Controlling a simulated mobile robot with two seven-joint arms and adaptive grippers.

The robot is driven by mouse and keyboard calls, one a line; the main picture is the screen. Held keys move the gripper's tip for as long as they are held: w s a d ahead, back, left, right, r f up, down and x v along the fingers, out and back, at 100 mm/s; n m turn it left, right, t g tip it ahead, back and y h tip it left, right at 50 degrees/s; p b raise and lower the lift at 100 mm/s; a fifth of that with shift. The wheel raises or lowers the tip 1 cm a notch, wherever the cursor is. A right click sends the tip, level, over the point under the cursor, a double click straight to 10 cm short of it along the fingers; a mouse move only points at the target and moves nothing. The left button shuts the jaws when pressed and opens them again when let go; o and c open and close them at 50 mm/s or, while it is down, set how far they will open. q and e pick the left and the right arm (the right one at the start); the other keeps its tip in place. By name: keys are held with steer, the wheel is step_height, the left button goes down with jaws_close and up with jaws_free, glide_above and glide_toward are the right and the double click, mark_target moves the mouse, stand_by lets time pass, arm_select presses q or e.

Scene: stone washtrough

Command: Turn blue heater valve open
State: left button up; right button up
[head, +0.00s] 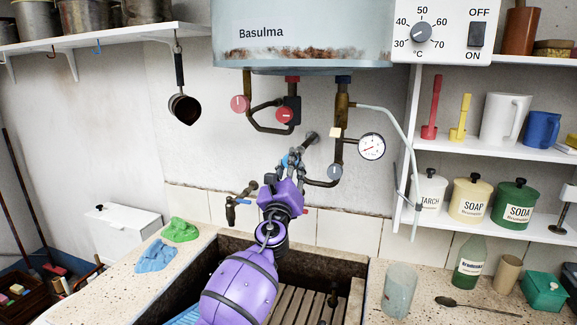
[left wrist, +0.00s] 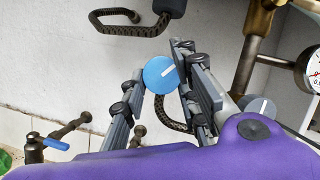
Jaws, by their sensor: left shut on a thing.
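The blue heater valve is a round blue knob (left wrist: 158,75) with a white pointer mark, seen in the left wrist view. The mark slants toward the upper right there. In the head view a bit of the blue knob (head: 285,161) shows below the heater pipes, mostly hidden by my fingers. My left gripper (head: 294,158) reaches up to it over the trough. In the left wrist view its fingers (left wrist: 161,70) are either side of the knob, shut on it. My right gripper is not in view.
Two red knobs (head: 239,103), a grey knob (head: 335,172) and a pressure gauge (head: 371,146) are close around. A tap with a blue lever (left wrist: 56,143) is at lower left in the wrist view. The stone trough (head: 362,290) lies below.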

arm_select(q)
steer(key=n+y, duration=0.1)
steer(key=n, duration=0.2)
steer(key=n+g+y, duration=0.1)
steer(key=n+y, duration=0.1)
steer(key=n, duration=0.2)
steer(key=f+n+g+y+p, duration=0.1)
steer(key=n, duration=0.2)
steer(key=shift+f+n, duration=0.1)
steer(key=shift+n, duration=0.2)
steer(key=o, duration=1)
steer(key=shift+s+d+r, duration=0.15)
steer(key=shift+d+r, duration=0.05)
steer(key=shift+r, duration=0.2)
steer(key=s, duration=0.4)
steer(key=s+f, duration=0.1)
steer(key=s, duration=0.2)
steer(key=s+f, duration=0.1)
steer(key=s, duration=0.3)
steer(key=shift+s+d, duration=0.2)
steer(key=shift+s, duration=0.15)
